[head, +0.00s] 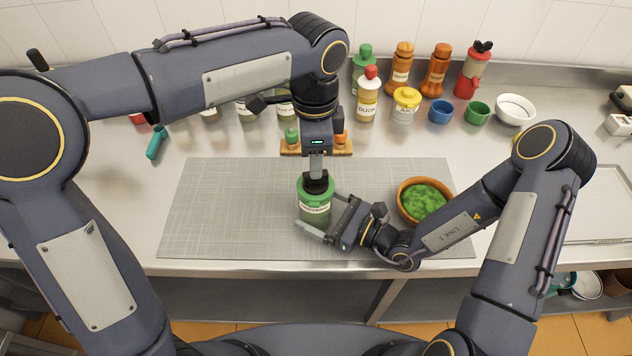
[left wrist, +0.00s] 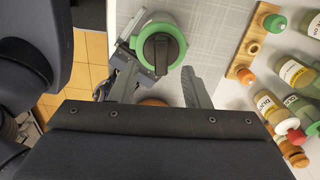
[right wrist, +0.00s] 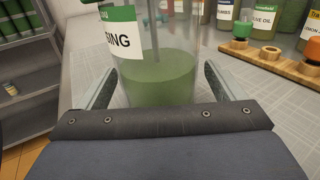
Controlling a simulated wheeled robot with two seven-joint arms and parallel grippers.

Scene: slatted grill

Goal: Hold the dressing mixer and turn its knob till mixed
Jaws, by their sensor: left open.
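The dressing mixer (head: 316,205) is a clear jar with a green lid, a white label and a black knob (left wrist: 160,52) on top. It stands upright on the grey mat, and its green dressing (right wrist: 160,78) shows in the right wrist view.
A bowl of greens (head: 409,215) stands on the mat, right of the mixer and close to my right arm. Several bottles and cups line the back wall. The mat's left part (head: 230,210) is free.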

